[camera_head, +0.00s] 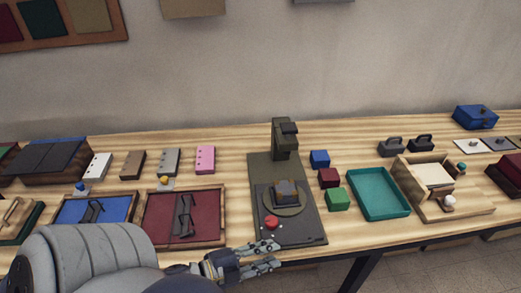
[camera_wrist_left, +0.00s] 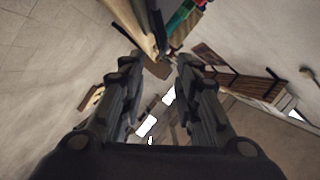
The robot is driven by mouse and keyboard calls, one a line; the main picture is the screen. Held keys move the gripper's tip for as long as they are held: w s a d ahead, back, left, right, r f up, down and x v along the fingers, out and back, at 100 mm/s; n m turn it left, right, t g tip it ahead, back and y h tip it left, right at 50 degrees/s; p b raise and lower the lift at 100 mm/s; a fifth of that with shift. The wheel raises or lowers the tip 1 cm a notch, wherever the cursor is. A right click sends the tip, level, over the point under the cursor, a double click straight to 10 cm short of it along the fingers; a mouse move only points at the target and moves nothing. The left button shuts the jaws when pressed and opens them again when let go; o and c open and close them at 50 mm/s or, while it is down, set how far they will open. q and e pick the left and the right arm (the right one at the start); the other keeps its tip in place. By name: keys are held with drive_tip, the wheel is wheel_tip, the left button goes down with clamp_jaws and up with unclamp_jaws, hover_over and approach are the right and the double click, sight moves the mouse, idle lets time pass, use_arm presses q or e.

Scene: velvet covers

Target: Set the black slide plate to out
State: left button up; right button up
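The black slide plate (camera_head: 300,236) lies on the front part of the dark olive base (camera_head: 262,168) of a small press in the middle of the table in the head view. A red knob (camera_head: 271,222) sits at its left side, and a round disc (camera_head: 300,205) with a dark block (camera_head: 287,190) rests on it. The press column (camera_head: 284,140) stands behind. My left gripper (camera_head: 277,254) is open and empty at the table's front edge, just in front of the plate and apart from it. Its spread fingers also show in the left wrist view (camera_wrist_left: 157,75). My right gripper is not in view.
A dark red tray (camera_head: 153,218) and a blue tray (camera_head: 70,211) lie to the left. Blue (camera_head: 320,158), dark red (camera_head: 328,177) and green (camera_head: 336,199) blocks and a teal tray (camera_head: 377,193) stand close on the right. A wall is behind.

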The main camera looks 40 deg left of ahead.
use_arm(q)
drive_tip(key=shift+v, duration=1)
